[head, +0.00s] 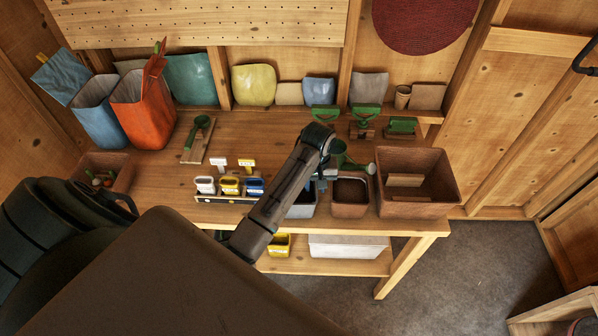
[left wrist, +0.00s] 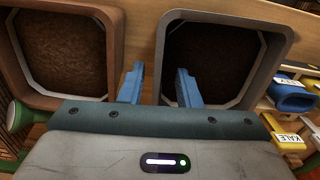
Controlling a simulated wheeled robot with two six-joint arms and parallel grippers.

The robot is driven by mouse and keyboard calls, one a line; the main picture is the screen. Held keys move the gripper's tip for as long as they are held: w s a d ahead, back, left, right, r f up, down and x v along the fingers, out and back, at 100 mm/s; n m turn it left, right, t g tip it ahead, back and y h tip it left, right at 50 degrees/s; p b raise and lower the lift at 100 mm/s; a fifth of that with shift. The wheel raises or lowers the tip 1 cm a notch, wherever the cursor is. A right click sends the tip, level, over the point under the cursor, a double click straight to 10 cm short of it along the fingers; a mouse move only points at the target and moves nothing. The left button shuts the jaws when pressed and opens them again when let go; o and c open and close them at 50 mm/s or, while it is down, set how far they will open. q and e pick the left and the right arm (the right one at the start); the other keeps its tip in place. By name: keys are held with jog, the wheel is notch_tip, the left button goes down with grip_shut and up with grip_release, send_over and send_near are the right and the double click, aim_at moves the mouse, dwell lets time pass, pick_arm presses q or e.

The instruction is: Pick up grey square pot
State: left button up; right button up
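The grey square pot (head: 303,210) stands on the bench, partly hidden by my left arm in the head view. It fills the right middle of the left wrist view (left wrist: 258,42) and has dark soil inside. My left gripper (left wrist: 160,69) is open, its two blue fingers apart. The pot's side wall lies between them in the picture: one finger over the gap beside the brown pot, the other over the grey pot's inside. I cannot tell whether they touch the wall. In the head view the left gripper (head: 323,184) is small, at the pot's right side. My right gripper is not in view.
A brown square pot (head: 350,208) with soil stands close to the right of the grey one. A larger brown tub (head: 440,207) is farther right. Labelled yellow, white and blue scoops (head: 229,186) stand to the left. A green watering can (head: 340,150) is behind.

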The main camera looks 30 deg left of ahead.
pick_arm(q)
jog(key=shift+s+d, duration=0.1)
jog(key=shift+s, duration=0.05)
jog(key=shift+s+d+r, duration=0.1)
jog(key=shift+s, duration=0.1)
jog(key=shift+s+d+r, duration=0.15)
jog(key=shift+s, duration=0.1)
jog(key=shift+w+f, duration=0.2)
jog(key=c, duration=0.6)
grip_shut()
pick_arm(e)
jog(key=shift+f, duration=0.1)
